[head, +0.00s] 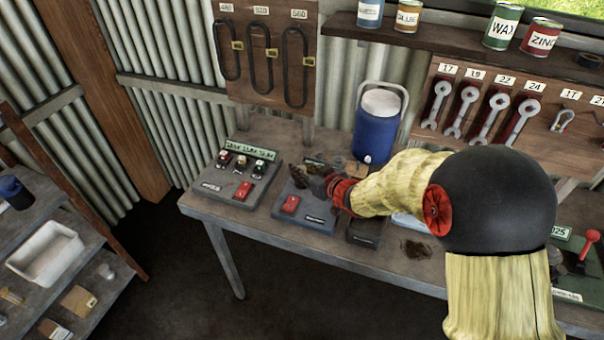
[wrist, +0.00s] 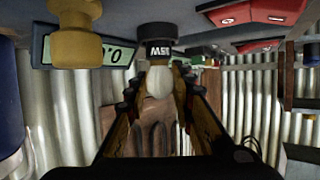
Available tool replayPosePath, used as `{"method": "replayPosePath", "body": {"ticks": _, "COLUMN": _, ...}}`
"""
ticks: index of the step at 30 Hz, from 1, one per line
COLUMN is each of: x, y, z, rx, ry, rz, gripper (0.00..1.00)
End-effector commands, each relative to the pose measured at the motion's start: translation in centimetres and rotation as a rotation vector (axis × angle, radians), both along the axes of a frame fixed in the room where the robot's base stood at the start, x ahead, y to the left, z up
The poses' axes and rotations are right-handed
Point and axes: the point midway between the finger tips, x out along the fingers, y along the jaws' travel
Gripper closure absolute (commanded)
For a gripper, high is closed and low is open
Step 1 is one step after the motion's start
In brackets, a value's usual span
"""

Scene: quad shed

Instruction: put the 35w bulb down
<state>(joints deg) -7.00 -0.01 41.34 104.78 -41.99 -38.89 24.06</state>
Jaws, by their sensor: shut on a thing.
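My gripper (head: 322,186) is over the back of the middle grey panel (head: 305,217) on the bench. In the wrist view, which appears upside down, its two fingers (wrist: 158,95) are shut around the pale round glass of the 35w bulb (wrist: 158,82). The bulb's black base (wrist: 150,44) carries the 35W lettering and points toward the bench side. I cannot tell whether the base touches the panel. The bulb is too small and covered to make out in the head view. A brass-coloured knob-like piece (wrist: 76,46) stands beside it, near a pale label plate (wrist: 115,54).
A blue cooler (head: 376,128) stands behind; a dark tray (head: 366,230) lies to the right.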

Motion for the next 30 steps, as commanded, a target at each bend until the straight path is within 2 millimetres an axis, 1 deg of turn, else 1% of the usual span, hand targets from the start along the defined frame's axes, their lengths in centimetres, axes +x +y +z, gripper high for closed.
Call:
{"method": "replayPosePath", "body": {"ticks": 1, "x": 0.08, "y": 0.01, "z": -0.34, "rx": 0.001, "ry": -0.003, "rz": 0.0, "gripper": 1.0}}
{"method": "replayPosePath", "body": {"ticks": 8, "x": 0.08, "y": 0.01, "z": -0.12, "rx": 0.001, "ry": -0.004, "rz": 0.0, "gripper": 1.0}}
{"method": "replayPosePath", "body": {"ticks": 12, "x": 0.06, "y": 0.02, "z": -0.53, "rx": 0.001, "ry": -0.004, "rz": 0.0, "gripper": 1.0}}
{"method": "replayPosePath", "body": {"ticks": 13, "x": 0.06, "y": 0.02, "z": -0.49, "rx": 0.001, "ry": -0.004, "rz": 0.0, "gripper": 0.75}}
{"method": "replayPosePath", "body": {"ticks": 22, "x": 0.05, "y": 0.01, "z": -0.43, "rx": 0.001, "ry": -0.004, "rz": 0.0, "gripper": 0.58}}
{"method": "replayPosePath", "body": {"ticks": 30, "x": 0.05, "y": 0.01, "z": -0.4, "rx": 0.001, "ry": -0.004, "rz": 0.0, "gripper": 0.58}}
